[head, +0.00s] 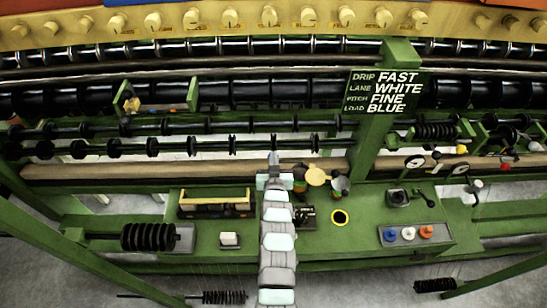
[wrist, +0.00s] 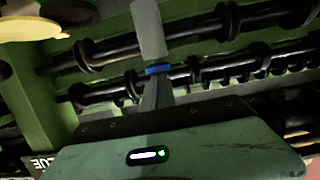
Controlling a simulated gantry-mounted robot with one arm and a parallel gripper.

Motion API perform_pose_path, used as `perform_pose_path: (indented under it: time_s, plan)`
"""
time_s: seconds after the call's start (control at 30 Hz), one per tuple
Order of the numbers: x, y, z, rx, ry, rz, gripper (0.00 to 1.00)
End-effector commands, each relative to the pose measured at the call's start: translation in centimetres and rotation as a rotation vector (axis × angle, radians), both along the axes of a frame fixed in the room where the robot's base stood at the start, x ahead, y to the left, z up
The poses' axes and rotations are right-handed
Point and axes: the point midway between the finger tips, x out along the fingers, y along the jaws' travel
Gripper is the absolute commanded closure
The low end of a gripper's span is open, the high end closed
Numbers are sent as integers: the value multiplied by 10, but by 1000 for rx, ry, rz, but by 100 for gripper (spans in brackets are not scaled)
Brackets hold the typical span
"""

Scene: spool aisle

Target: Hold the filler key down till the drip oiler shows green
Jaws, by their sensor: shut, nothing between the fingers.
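My gripper (head: 273,163) is shut and empty, above the back part of the green bench in the head view. A brass disc (head: 316,177) and a grey cup-like part (head: 340,184) stand just right of it; pale discs (wrist: 28,20) show at the wrist view's upper left. I cannot tell which part is the drip oiler or its filler key. A green-grey housing (wrist: 190,145) with a white light bar and a small green light (wrist: 161,153) fills the wrist view's bottom; I cannot tell whose it is. My arm partly hides a small dark fitting (head: 307,216).
A sign (head: 387,92) reads DRIP FAST, LANE WHITE, PITCH FINE, LOAD BLUE. Blue, white and orange knobs (head: 407,234) sit at right, below a lever (head: 425,199). Rollers cross behind.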

Motion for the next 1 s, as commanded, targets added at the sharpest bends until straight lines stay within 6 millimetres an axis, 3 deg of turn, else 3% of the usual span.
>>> perform_pose_path:
  time_s: [0.03,0.77,0.87,1.0]
  plan:
    - [-3,0,-10,0,19,1,100]
    - [-3,0,-10,0,19,1,100]
    - [-3,0,-5,0,17,1,100]
    - [-2,0,15,-1,12,0,100]
